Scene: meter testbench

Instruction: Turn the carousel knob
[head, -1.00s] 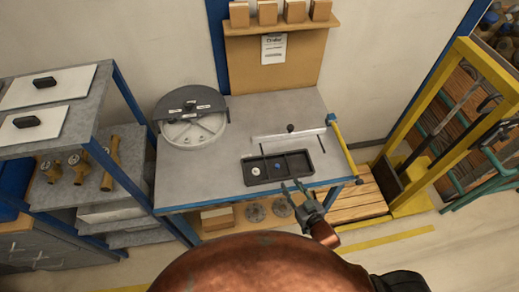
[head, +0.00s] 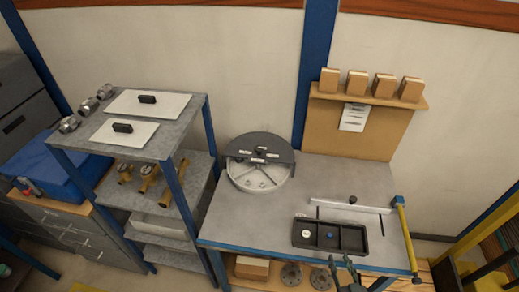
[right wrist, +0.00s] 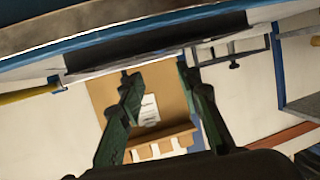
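The carousel (head: 260,178) is a round light-grey disc on the left part of the workbench in the head view. A dark half cover with small white labels (head: 258,146) lies over its far half. A small dark knob-like bump shows near its middle, too small to make out well. My right gripper (head: 344,265) is at the bench's front edge, below the black tray and well to the right of the carousel. In the right wrist view its two fingers (right wrist: 156,72) are apart with nothing between them. My left gripper is not in view.
A black tray (head: 330,249) with compartments holds a white and a blue piece. Behind it stands a pale bar (head: 350,205) with a black knob. A shelf rack (head: 190,120) stands left of the bench. The bench top (head: 260,220) is clear between carousel and tray.

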